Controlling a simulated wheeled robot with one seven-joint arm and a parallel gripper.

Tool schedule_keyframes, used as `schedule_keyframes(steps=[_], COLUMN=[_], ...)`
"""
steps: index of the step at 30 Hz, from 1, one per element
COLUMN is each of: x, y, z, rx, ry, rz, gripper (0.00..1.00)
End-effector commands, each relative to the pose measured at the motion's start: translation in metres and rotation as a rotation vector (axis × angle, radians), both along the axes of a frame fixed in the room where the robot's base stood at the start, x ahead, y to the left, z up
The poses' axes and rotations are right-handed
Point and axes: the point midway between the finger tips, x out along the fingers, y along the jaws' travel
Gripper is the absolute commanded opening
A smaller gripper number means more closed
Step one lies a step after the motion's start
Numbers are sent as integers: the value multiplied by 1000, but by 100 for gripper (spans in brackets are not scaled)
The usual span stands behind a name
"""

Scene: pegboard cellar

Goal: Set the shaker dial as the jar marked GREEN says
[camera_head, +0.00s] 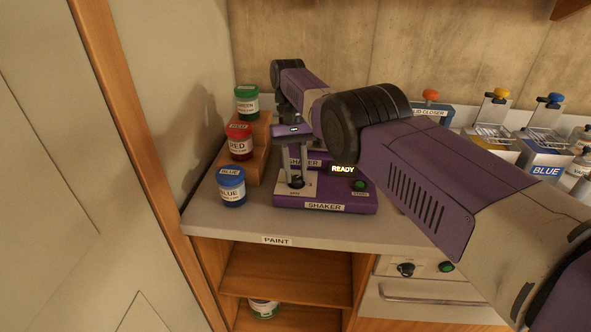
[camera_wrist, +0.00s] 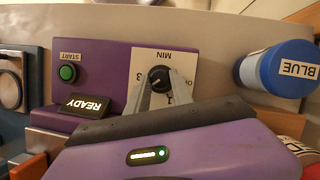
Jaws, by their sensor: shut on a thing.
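The purple shaker (camera_head: 325,208) stands on the counter, its display reading READY. Its dial (camera_wrist: 158,76) sits on a white plate marked MIN, with a 3 and a 1 visible; my fingers hide other marks. My gripper (camera_wrist: 160,86) is shut on the dial from above; in the head view my gripper (camera_head: 296,174) also reaches down to it. I cannot tell which number the dial points to. The jar marked GREEN (camera_head: 247,104) stands at the back left on a wooden step; the small print under its name is too small to read.
The RED jar (camera_head: 239,143) and the BLUE jar (camera_head: 231,188) stand left of the shaker, close to my gripper. A green START button (camera_wrist: 67,73) is on the shaker. A lid closer (camera_head: 431,112) and paint dispensers (camera_head: 546,158) stand at right. A shelf (camera_head: 285,270) is below.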

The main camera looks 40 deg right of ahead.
Motion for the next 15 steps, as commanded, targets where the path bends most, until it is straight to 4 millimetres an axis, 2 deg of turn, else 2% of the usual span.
schedule_keyframes(steps=[15], x=[-4], y=[0], z=[3], rx=[7], ry=[11], rz=[-211], gripper=[0])
